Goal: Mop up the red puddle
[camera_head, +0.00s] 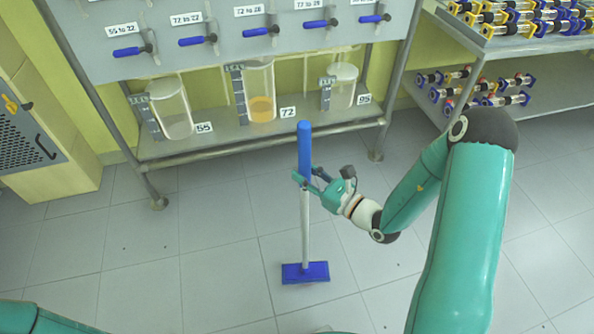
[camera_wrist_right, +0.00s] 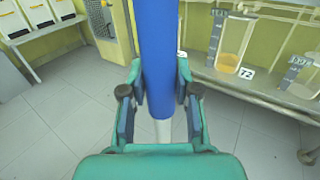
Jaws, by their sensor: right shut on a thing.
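A mop stands about upright in front of the reactor bench, with a blue grip (camera_head: 304,145), a pale pole (camera_head: 305,230) and a flat blue head (camera_head: 305,272). The head is at floor level; I cannot tell whether it touches the tiles. My right gripper (camera_head: 305,182) is shut on the lower part of the blue grip. In the right wrist view the grip (camera_wrist_right: 157,55) runs between the two fingers (camera_wrist_right: 158,105). No red puddle shows in either view. My left gripper is out of the head view.
The bench (camera_head: 250,138) holds glass vessels marked 55, 72 and 95; vessel 72 (camera_head: 262,108) contains orange liquid. Bench legs (camera_head: 157,190) reach the floor. A rack (camera_head: 520,60) with yellow and blue fittings stands right, a cabinet (camera_head: 50,140) left. The tiled floor (camera_head: 215,265) is largely clear.

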